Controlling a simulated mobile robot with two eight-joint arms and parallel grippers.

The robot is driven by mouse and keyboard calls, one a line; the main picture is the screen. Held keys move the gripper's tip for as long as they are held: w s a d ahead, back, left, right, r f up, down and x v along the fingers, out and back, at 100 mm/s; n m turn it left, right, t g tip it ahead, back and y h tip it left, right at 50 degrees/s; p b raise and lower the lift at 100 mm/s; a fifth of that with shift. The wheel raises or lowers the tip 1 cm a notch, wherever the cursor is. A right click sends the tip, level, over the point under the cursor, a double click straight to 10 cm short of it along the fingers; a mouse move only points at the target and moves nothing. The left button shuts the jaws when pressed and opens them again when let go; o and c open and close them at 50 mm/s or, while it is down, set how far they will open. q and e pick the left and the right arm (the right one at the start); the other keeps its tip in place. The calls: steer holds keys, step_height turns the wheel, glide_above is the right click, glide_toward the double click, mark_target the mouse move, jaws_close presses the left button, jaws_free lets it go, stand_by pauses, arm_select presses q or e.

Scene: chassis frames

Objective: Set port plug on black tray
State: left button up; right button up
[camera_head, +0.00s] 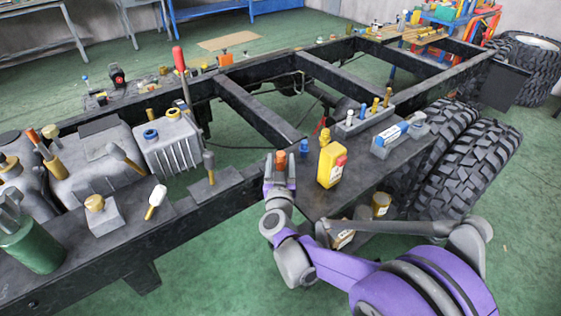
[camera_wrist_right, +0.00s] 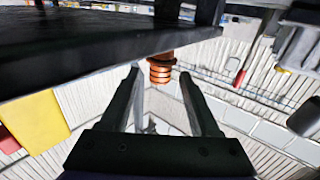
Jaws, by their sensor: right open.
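An orange ribbed plug (camera_head: 281,158), which looks like the port plug, shows at the tips of my right gripper (camera_head: 280,172), beside the frame rail. In the right wrist view the orange plug (camera_wrist_right: 162,68) lies just past the open fingertips (camera_wrist_right: 160,78), roughly between them; I cannot tell whether they touch it. A flat black surface (camera_head: 345,195), perhaps the black tray, lies right of the gripper. Its dark slab (camera_wrist_right: 70,45) fills the upper left of the right wrist view. My left gripper is out of view.
Large tyres (camera_head: 455,165) are at the right. A red-handled tool (camera_head: 181,70) stands up at the left.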

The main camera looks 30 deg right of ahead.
steer(key=p+v, duration=0.1)
steer(key=v, duration=1.1)
steer(key=s+a+n+y, duration=0.2)
steer(key=a+n+y, duration=0.5)
steer(key=a+y, duration=0.45)
steer(key=s+d+f+g+h, duration=0.1)
steer(key=s+f+g, duration=0.4)
steer(key=s, duration=0.4)
steer(key=s+d+f+g, duration=0.1)
steer(key=s+f+g, duration=0.4)
steer(key=s, duration=0.4)
steer(key=shift+s+f+g+h, duration=0.25)
steer(key=shift+f+g+h, duration=0.1)
steer(key=shift+f, duration=0.15)
